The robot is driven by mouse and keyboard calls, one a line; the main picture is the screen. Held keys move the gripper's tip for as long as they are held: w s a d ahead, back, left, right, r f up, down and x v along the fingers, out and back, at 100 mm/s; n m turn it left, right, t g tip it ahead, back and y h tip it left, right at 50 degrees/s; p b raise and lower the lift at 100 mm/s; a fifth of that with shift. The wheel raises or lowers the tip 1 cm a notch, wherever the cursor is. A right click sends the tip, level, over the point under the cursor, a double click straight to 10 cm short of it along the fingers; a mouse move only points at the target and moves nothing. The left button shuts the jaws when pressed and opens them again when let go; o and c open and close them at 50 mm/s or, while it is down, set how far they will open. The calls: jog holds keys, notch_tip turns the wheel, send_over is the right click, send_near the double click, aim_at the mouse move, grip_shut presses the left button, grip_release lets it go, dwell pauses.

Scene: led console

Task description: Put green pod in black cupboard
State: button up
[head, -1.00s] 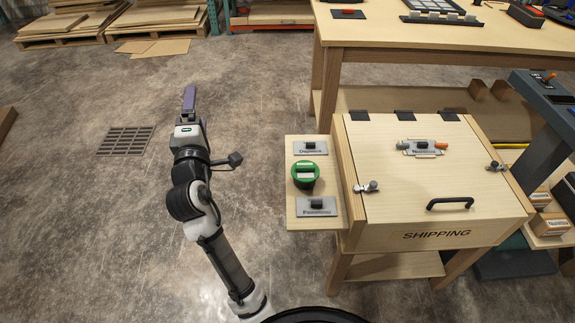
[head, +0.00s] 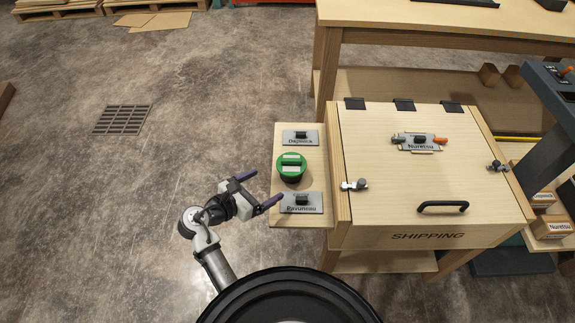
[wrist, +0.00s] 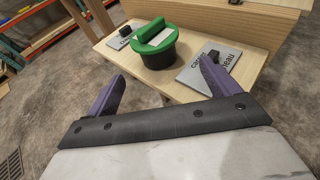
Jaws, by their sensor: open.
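The green pod (head: 291,167) is a black cup with a green top and a green handle bar. It stands upright on the wooden side shelf (head: 284,218), between two grey label plates. My gripper (head: 262,190) is open and empty, to the left of the shelf's edge, its purple fingers pointing at the shelf. In the wrist view the pod (wrist: 155,47) is ahead of the open fingers, apart from them, and lies between their directions. No black cupboard can be made out in these frames.
A wooden SHIPPING box (head: 375,215) with a closed lid, black handle (head: 443,206) and metal latches adjoins the shelf. Plates with black knobs (head: 302,200) flank the pod. A workbench (head: 400,18) stands behind.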

aim_at(291, 169)
jog(key=x, duration=0.7)
jog(key=shift+w+d+f, duration=0.1)
jog(key=shift+w+d, duration=0.1)
jog(key=shift+w, duration=0.05)
jog(key=x, duration=0.2)
jog(key=p+x, duration=0.1)
jog(key=x, duration=0.2)
jog(key=shift+w+a+f, duration=0.15)
jog(key=shift+w+a, duration=0.05)
jog(key=shift+w, duration=0.05)
jog(key=c, duration=1.2)
jog(key=shift+c, duration=0.2)
